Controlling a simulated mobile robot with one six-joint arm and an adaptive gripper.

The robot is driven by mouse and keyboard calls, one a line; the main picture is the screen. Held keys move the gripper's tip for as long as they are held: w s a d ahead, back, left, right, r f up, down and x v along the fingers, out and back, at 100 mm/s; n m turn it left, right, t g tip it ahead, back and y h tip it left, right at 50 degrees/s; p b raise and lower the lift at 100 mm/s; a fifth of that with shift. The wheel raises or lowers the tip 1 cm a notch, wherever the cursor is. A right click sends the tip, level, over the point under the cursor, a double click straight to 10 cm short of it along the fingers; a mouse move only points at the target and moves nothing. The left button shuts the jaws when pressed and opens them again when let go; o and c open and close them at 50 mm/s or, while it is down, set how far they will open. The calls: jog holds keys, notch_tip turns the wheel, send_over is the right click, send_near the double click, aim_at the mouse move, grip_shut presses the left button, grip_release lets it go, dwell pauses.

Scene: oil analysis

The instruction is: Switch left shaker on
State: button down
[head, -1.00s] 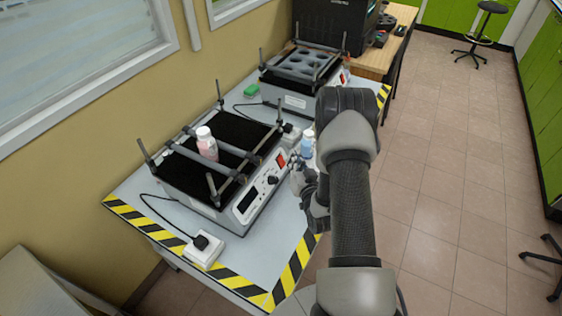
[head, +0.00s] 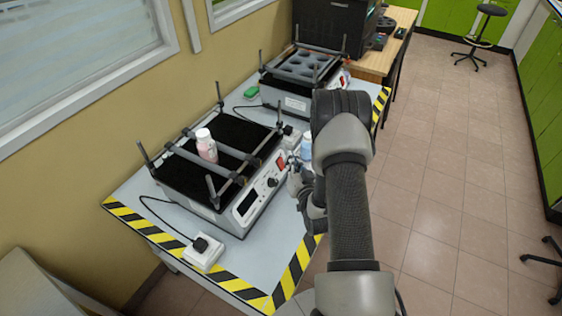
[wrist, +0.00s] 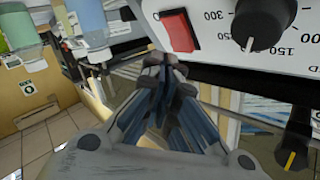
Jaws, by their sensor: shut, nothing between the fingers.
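The left shaker (head: 232,165) stands on the near part of the table, with a bottle with pink contents (head: 206,146) between its bars. Its front panel has a red switch (head: 281,163), a black knob (head: 272,182) and a dark display. The red switch (wrist: 179,30) and the knob (wrist: 262,22) show large in the wrist view. My gripper (head: 294,164) is in front of the panel by the switch. In the wrist view my gripper (wrist: 170,62) is shut and empty, its tips just below the switch. I cannot tell whether they touch the panel.
A second shaker (head: 303,68) stands farther back on the table. A bottle with blue contents (head: 307,147) stands close to my gripper. A white socket box (head: 203,252) with a plug is at the near left. Open floor lies to the right.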

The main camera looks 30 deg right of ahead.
jog(key=shift+f, duration=0.1)
dwell(0.6)
jog(key=shift+w+a+f+b, duration=0.1)
jog(key=shift+w+a+b, duration=0.1)
jog(key=shift+w+b, duration=0.15)
